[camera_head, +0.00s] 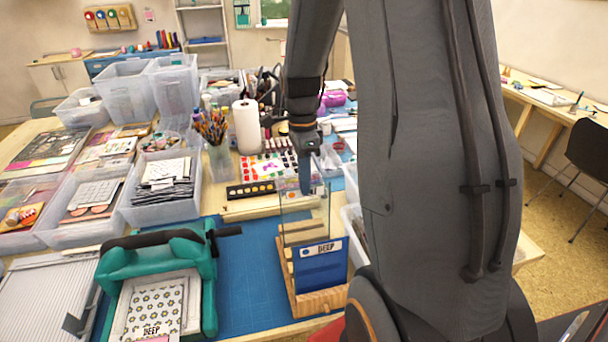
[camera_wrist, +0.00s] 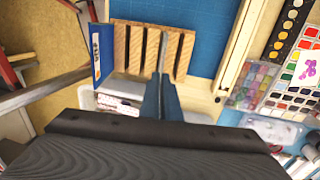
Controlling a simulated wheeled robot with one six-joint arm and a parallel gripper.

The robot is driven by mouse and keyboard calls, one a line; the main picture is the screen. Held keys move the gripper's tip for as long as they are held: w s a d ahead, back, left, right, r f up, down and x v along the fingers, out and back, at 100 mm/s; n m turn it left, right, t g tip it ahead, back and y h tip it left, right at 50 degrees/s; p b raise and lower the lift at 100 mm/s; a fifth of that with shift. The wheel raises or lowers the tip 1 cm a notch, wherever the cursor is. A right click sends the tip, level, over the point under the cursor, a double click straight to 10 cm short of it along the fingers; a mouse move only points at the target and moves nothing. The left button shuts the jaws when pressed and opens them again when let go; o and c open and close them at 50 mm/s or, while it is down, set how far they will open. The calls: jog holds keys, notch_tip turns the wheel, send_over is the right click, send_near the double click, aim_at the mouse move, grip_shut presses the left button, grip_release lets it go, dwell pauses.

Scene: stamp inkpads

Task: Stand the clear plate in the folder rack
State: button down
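The clear plate (camera_head: 292,212) is upright, see-through, at the wooden folder rack (camera_head: 322,300). My gripper (camera_head: 304,188) points down and is shut on the plate's top edge. In the wrist view the fingertips (camera_wrist: 160,80) close on the plate, which shows edge-on as a thin line (camera_wrist: 162,50) over the rack's slats (camera_wrist: 136,48). It lines up with a gap between slats. I cannot tell whether its lower edge sits in the slot or just above it.
The rack stands on a blue mat (camera_head: 245,275). A teal die-cutting press (camera_head: 207,262) is at left. A paint strip (camera_head: 250,190), a pencil cup (camera_head: 219,160) and clear bins (camera_head: 160,205) lie behind and left. The mat between press and rack is clear.

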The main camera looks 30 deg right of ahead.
aim_at(305, 197)
jog(key=shift+s+a+f+b, duration=0.15)
jog(key=shift+f+b, duration=0.15)
jog(key=shift+f, duration=0.65)
jog(key=shift+s+d+f+b, duration=0.1)
jog(key=shift+f+b, duration=0.2)
jog(key=shift+f, duration=0.65)
jog(key=c, duration=1.9)
grip_release()
jog(key=shift+r, duration=0.1)
jog(key=r+p, duration=0.2)
jog(key=r, duration=0.1)
jog(key=r+p, duration=0.1)
jog(key=shift+w+r+p, duration=0.35)
jog(key=shift+p, duration=0.05)
jog(key=shift+w+d+r+b, duration=0.15)
jog(key=shift+r+b, duration=0.3)
jog(key=shift+r, duration=0.85)
jog(key=shift+w+r+b, duration=0.2)
jog(key=shift+r+b, duration=0.2)
jog(key=shift+r, duration=0.9)
jog(key=shift+w+d+r+b, duration=0.15)
jog(key=shift+r+b, duration=0.3)
jog(key=shift+r, duration=0.85)
